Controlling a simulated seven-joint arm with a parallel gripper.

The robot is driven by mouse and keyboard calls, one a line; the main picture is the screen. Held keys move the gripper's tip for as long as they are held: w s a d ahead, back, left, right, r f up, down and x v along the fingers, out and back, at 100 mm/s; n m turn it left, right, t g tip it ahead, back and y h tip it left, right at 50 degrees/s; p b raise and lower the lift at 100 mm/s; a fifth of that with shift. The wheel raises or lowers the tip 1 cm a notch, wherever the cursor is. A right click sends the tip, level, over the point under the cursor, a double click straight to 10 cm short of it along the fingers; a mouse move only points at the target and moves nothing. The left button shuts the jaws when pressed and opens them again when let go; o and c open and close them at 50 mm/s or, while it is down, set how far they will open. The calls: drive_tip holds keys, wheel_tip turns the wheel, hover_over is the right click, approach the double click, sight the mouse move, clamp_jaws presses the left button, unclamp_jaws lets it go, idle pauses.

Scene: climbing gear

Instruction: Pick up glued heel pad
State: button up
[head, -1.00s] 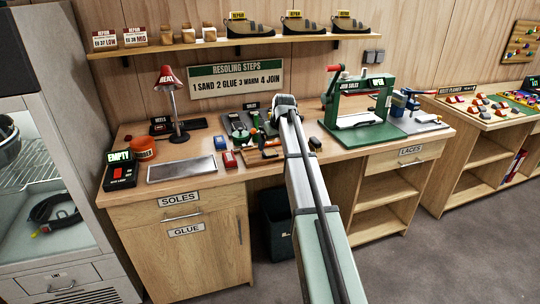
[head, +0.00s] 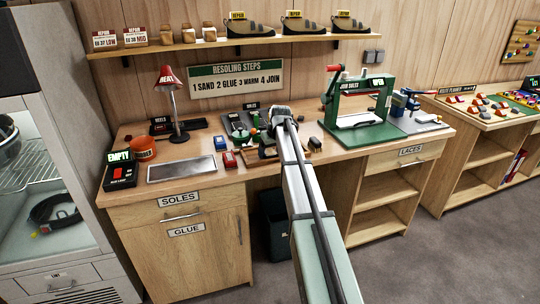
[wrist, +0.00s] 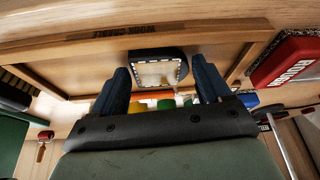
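A small dark pad with a pale, glue-like face and a dotted border (wrist: 158,70) lies in a shallow wooden tray marked WORK CRADLE (wrist: 75,44) in the wrist view. It looks like the heel pad. My gripper (wrist: 161,82) is open, with one blue finger to the left of the pad and one to the right. The near edge of the pad lies between or just beyond the fingertips; contact cannot be told. In the head view, my gripper (head: 277,125) is over the middle of the workbench, and my arm hides the pad there.
A red block with white lettering (wrist: 288,62) lies right of the tray. On the workbench (head: 345,146) stand a green press (head: 362,132), a red lamp (head: 167,78), a metal plate (head: 181,170) and an orange tub (head: 144,148). The bench front right of my arm is fairly clear.

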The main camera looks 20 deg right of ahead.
drive_tip(key=c, duration=0.7)
drive_tip(key=shift+r, duration=0.1)
